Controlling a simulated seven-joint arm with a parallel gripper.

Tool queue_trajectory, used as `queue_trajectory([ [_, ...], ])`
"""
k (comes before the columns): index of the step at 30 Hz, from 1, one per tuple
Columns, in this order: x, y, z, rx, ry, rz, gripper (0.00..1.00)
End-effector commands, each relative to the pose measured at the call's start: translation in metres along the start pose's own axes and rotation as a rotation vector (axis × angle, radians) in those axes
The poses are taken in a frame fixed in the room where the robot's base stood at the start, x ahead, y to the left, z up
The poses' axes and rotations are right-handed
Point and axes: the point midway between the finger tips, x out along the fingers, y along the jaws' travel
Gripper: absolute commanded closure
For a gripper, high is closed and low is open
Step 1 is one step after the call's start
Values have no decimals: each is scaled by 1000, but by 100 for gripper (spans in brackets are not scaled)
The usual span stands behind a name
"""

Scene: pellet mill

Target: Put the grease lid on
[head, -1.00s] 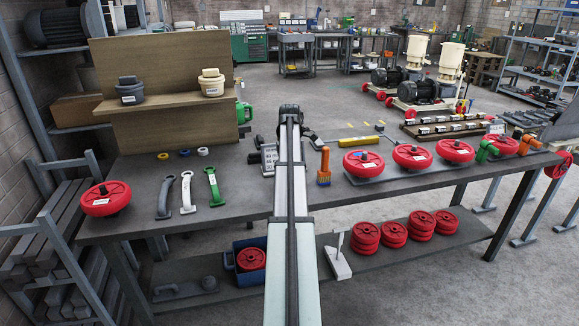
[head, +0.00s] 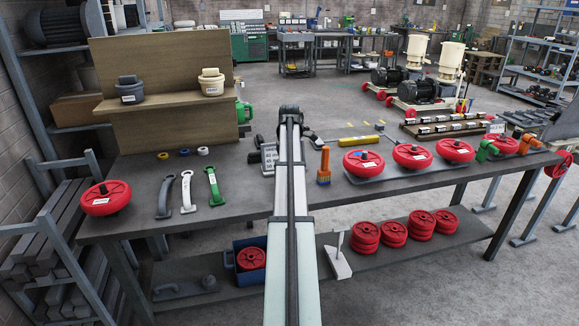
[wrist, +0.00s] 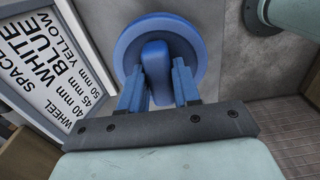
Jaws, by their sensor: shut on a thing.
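In the wrist view a round blue lid (wrist: 188,42) with a raised bar-shaped grip lies between the fingers of my gripper (wrist: 160,88). The gripper is shut on that bar, with the lid's disc beyond the fingertips. A grey surface shows behind the lid; I cannot tell whether the lid touches anything. In the head view my arm hides the gripper and the lid. No open grease pot can be made out.

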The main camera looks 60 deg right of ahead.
Motion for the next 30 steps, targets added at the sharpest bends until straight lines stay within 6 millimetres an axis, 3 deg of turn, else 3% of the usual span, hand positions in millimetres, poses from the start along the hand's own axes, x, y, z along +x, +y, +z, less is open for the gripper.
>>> queue_trajectory([
  [2, 0, 0, 0, 0, 0, 0, 100],
  [3, 0, 0, 0, 0, 0, 0, 67],
  [12, 0, 0, 0, 0, 0, 0, 38],
  [17, 0, 0, 0, 0, 0, 0, 38],
  [25, 0, 0, 0, 0, 0, 0, 13],
  [30, 0, 0, 0, 0, 0, 0, 13],
])
